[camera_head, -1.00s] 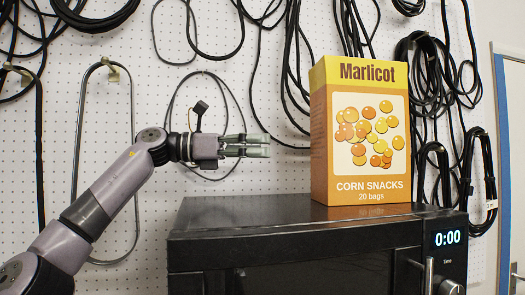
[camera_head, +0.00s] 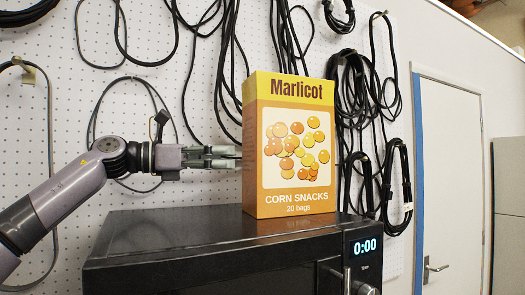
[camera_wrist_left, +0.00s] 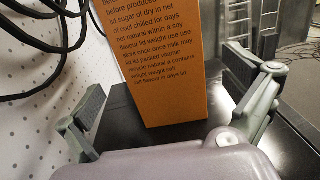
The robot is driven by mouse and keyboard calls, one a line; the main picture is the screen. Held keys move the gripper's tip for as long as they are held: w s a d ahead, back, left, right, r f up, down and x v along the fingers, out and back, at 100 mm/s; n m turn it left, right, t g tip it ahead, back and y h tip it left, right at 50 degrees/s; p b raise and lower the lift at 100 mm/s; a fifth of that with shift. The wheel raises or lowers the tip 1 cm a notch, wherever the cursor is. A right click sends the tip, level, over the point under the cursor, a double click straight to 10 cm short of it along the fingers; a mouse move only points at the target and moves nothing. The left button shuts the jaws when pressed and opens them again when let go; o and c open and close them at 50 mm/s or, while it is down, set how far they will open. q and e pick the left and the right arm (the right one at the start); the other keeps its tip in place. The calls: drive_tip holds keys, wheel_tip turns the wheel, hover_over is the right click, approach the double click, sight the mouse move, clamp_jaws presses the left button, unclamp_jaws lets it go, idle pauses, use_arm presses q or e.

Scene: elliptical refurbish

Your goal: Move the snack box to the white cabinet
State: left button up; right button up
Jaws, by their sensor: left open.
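The snack box (camera_head: 296,196), orange and yellow and marked "Marlicot Corn Snacks", stands upright on top of a black microwave (camera_head: 170,238). My left gripper (camera_head: 232,157) is at the left side of the box in the head view, level with its middle. In the left wrist view the fingers of my left gripper (camera_wrist_left: 172,122) are spread wide, with the box's orange printed side (camera_wrist_left: 165,75) between and beyond them. I cannot tell whether a fingertip touches the box. My right gripper is not in view. No white cabinet can be made out for sure.
A white pegboard wall hung with looped black cables (camera_head: 365,110) is behind the microwave. A white door (camera_head: 447,170) with a blue-edged frame is at the right. A ladder (camera_wrist_left: 268,25) stands in the background of the left wrist view.

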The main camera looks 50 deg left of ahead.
sight(267, 159)
use_arm(q)
drive_tip(key=p+x, duration=0.5)
drive_tip(key=x, duration=0.5)
drive_tip(key=shift+w+p, duration=0.25)
drive_tip(key=shift+p, duration=0.05)
drive_tip(key=shift+c, duration=0.6)
drive_tip(key=c, duration=1.3)
drive_tip(key=shift+s+d, duration=0.1)
drive_tip(key=shift+d, duration=0.05)
